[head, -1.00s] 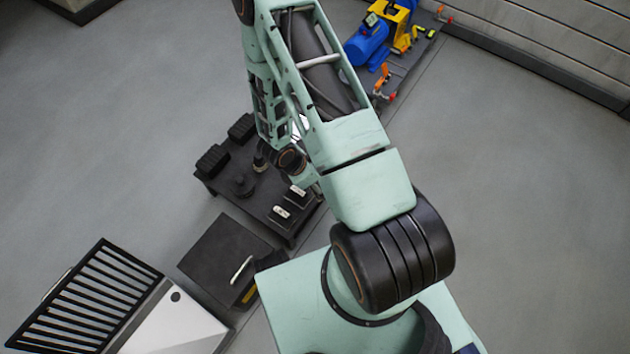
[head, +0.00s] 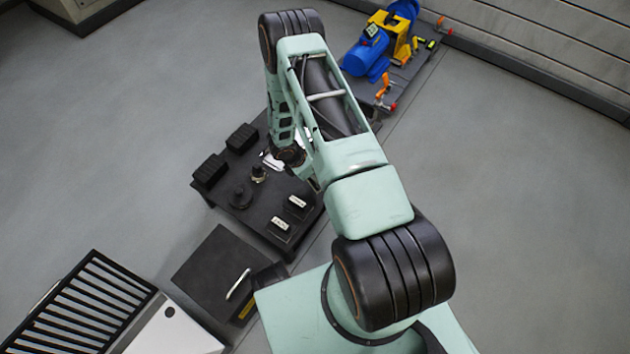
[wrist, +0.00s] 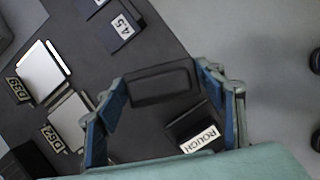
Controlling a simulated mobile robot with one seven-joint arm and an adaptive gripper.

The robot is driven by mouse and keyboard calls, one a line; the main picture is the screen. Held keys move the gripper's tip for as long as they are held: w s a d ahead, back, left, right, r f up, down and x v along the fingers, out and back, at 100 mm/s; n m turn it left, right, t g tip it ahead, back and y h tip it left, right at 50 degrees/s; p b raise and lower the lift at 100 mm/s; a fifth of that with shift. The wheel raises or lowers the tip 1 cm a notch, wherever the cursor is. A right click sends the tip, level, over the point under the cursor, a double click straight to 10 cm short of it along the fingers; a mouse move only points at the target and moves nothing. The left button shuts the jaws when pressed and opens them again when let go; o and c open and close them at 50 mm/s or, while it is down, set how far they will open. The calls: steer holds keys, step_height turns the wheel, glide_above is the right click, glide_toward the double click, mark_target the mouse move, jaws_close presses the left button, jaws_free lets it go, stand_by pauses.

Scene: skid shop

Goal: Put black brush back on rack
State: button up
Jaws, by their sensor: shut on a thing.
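My gripper (wrist: 162,90) shows in the wrist view, with its blue-padded fingers on either side of a black block. I take this block to be the black brush (wrist: 157,78); its bristles cannot be made out. My gripper is shut on it, above the dark table. A black holder labelled ROUGH (wrist: 190,128) is just right of and below the brush in the picture. Another black holder, labelled 45 (wrist: 118,28), is above. Which of these is the rack, I cannot tell.
The dark table (head: 262,228) also bears two black ribbed blocks (head: 210,171), a round black piece (head: 240,196) and a small brass-toned fitting (head: 258,174). White plates lie by tags D39 (wrist: 19,89) and D62 (wrist: 53,138). A black box (head: 215,270) stands in front.

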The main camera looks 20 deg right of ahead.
steer(key=shift+w+d+f, duration=0.15)
steer(key=shift+w+f, duration=0.2)
steer(key=shift+f, duration=0.15)
steer(key=shift+w+f+b, duration=0.15)
steer(key=shift+f+b, duration=0.5)
steer(key=shift+f, duration=0.95)
steer(key=shift+f, duration=0.15)
steer(key=o, duration=1.1)
steer(key=shift+r, duration=0.45)
steer(key=p+v, duration=0.3)
steer(key=v, duration=0.8)
steer(key=shift+r+p, duration=0.15)
steer(key=shift+p, duration=0.2)
